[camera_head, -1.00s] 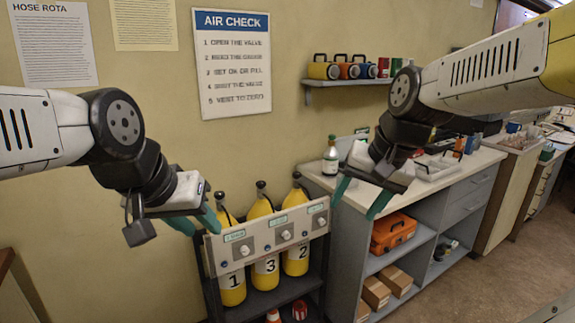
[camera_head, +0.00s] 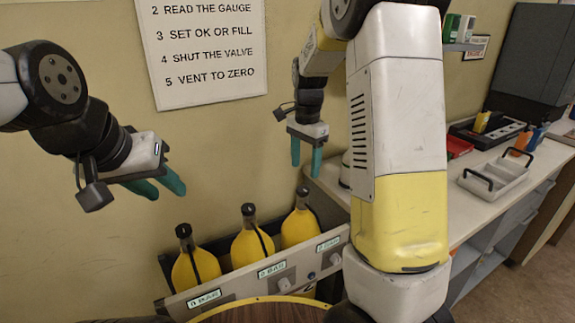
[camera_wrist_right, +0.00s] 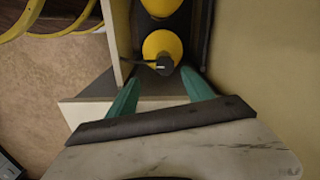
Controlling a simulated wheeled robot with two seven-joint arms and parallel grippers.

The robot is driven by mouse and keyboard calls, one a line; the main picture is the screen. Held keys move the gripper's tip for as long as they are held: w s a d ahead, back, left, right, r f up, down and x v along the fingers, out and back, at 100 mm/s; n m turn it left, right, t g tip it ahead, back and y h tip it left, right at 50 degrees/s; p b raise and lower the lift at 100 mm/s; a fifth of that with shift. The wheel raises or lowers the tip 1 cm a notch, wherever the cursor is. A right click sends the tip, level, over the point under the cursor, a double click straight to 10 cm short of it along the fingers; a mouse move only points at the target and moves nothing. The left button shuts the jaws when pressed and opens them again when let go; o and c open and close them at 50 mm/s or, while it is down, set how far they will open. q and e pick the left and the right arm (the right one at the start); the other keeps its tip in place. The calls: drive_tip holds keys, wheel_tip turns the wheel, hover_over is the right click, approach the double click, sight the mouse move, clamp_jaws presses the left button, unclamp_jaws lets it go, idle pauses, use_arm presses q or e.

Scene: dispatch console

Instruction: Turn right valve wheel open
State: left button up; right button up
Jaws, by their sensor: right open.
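Three yellow cylinders stand behind a sloped grey panel (camera_head: 205,297), each with a dark valve top. The right cylinder (camera_head: 298,228) has its dark valve wheel (camera_head: 303,197) on top. My right gripper (camera_head: 306,168) is open and empty, fingers pointing down, just above that wheel and apart from it. In the right wrist view the open fingers (camera_wrist_right: 162,90) flank a yellow cylinder top with a dark valve (camera_wrist_right: 165,63) beyond the tips. My left gripper (camera_head: 160,190) is open and empty, left of and above the left cylinder (camera_head: 196,268).
A white counter (camera_head: 478,218) runs along the right, holding a grey two-handled tray (camera_head: 497,176) and a dark bin (camera_head: 490,130). The wall with the instruction sign (camera_head: 205,50) is close behind the cylinders. My right arm hides part of the counter.

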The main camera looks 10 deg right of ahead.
sight(303, 189)
drive_tip(key=shift+w+f, duration=0.25)
drive_tip(key=shift+w, duration=0.3)
drive_tip(key=shift+w+f, duration=0.15)
drive_tip(key=shift+f, duration=0.1)
wheel_tip(303, 189, down, 7)
drive_tip(key=shift+f, duration=0.1)
clamp_jaws()
